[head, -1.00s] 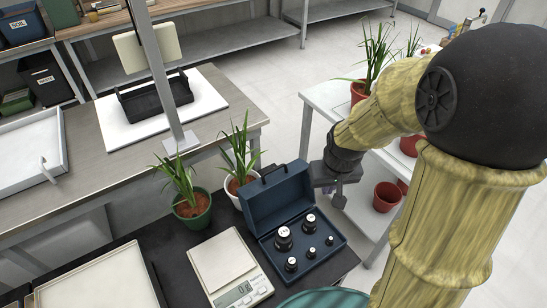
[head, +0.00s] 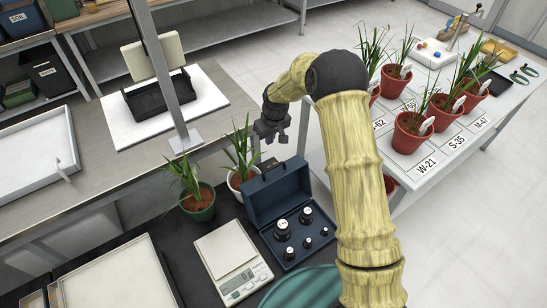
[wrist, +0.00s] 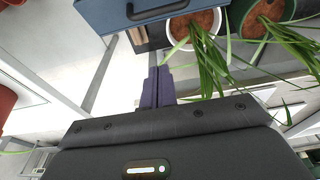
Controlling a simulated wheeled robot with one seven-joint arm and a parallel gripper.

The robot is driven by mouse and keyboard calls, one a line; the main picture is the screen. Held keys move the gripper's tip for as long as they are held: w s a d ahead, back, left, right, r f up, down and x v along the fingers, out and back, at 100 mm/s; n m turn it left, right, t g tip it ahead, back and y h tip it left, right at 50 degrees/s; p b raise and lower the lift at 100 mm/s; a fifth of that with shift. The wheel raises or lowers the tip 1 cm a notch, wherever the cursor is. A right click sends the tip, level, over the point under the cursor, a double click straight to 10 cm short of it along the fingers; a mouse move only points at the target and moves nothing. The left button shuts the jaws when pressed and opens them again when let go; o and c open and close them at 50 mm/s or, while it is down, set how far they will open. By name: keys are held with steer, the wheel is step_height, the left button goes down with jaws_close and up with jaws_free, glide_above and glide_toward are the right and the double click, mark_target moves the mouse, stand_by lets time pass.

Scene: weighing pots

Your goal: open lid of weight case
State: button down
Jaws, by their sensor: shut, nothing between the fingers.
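The blue weight case (head: 295,228) stands on the dark bench with its lid (head: 275,192) raised upright at the back. Several black weights (head: 283,229) with pale tops sit inside it. In the wrist view the lid (wrist: 110,14) shows at the top edge with its dark handle (wrist: 150,12). My gripper (head: 270,134) is above and behind the case, apart from the lid. In the wrist view its purple fingers (wrist: 158,84) are together with nothing between them.
A digital scale (head: 233,264) stands left of the case. Potted plants in a green pot (head: 199,204) and a white pot (head: 240,178) stand behind the scale and case. A white table (head: 440,150) with several red-potted plants is at the right.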

steer(key=shift+f, duration=0.1)
steer(key=f, duration=0.3)
steer(key=f+p, duration=0.1)
steer(key=f, duration=0.2)
steer(key=f+p, duration=0.1)
steer(key=f, duration=0.2)
steer(key=shift+s+d, duration=0.15)
steer(key=shift+s, duration=0.1)
steer(key=shift+s+d+p, duration=0.35)
steer(key=shift+s+d, duration=0.05)
steer(key=shift+s, duration=0.2)
steer(key=shift+w+d, duration=0.1)
